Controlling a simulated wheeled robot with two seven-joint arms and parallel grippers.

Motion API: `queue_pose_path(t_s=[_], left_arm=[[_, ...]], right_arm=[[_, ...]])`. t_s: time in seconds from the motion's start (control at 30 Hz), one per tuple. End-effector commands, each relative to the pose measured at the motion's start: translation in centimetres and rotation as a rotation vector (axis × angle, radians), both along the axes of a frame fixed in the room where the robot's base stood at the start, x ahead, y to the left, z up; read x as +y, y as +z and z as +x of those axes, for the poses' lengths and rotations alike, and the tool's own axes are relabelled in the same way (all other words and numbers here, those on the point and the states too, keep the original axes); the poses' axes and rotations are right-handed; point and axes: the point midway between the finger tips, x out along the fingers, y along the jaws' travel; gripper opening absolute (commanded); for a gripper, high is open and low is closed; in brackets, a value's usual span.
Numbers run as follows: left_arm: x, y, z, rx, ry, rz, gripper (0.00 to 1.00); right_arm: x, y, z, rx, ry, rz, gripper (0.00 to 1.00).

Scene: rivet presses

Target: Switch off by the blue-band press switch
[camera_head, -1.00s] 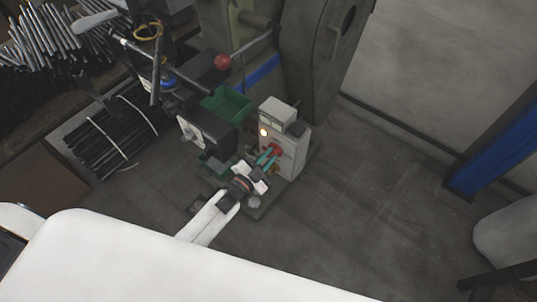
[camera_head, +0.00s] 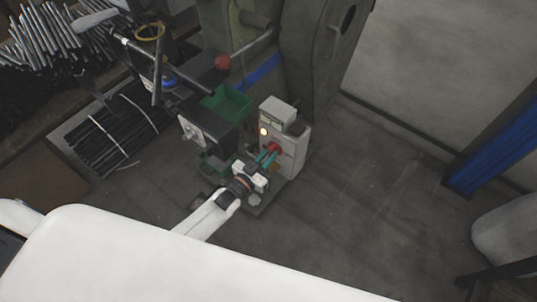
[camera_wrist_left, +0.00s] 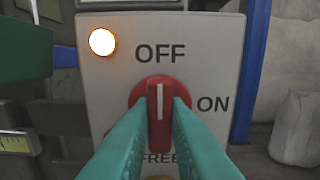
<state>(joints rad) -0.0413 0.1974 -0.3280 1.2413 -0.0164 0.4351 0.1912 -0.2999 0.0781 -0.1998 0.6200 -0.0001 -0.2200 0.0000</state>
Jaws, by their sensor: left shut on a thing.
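The blue-band press (camera_head: 310,65) stands at the top middle of the head view, with its blue band (camera_head: 262,72) low on its front. Its grey switch box (camera_head: 291,150) stands in front of it. The red knob (camera_wrist_left: 156,95) sits on the box face, its white line upright and pointing at OFF. ON is to its right and FREE below, partly hidden. A lamp (camera_wrist_left: 102,42) at upper left glows orange-white. My left gripper (camera_head: 269,156) is shut on the red knob, its teal fingers on both sides. My right gripper is out of view.
Bundled rods (camera_head: 112,140) lie further left. A lever with a red ball (camera_head: 222,62) sticks out above. The floor (camera_head: 370,200) to the right is clear.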

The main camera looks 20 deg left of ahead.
Motion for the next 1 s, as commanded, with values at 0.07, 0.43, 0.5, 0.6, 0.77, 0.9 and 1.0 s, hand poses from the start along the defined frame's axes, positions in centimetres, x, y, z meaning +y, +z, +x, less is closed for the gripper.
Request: queue_pose_path(t_s=[0.07, 0.43, 0.5, 0.6, 0.77, 0.9, 1.0], left_arm=[[0.02, -0.20, -0.10, 0.008, 0.000, -0.007, 0.00], [0.01, -0.21, -0.11, 0.010, 0.000, -0.012, 0.00], [0.01, -0.21, -0.11, 0.010, 0.000, -0.012, 0.19], [-0.01, -0.17, -0.10, 0.009, 0.000, -0.012, 0.36], [-0.01, -0.10, -0.06, 0.006, 0.000, -0.012, 0.36], [0.03, -0.07, -0.14, 0.006, 0.000, -0.012, 0.36], [0.28, -0.12, -0.81, 0.006, 0.000, -0.012, 0.36]], right_arm=[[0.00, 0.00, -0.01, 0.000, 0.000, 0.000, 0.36], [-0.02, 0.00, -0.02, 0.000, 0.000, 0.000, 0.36], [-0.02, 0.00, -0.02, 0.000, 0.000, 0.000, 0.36], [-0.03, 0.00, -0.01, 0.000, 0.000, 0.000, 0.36], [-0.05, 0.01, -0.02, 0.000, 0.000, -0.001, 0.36], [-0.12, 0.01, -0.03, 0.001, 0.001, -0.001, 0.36], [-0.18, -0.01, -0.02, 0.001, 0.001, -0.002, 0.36]])
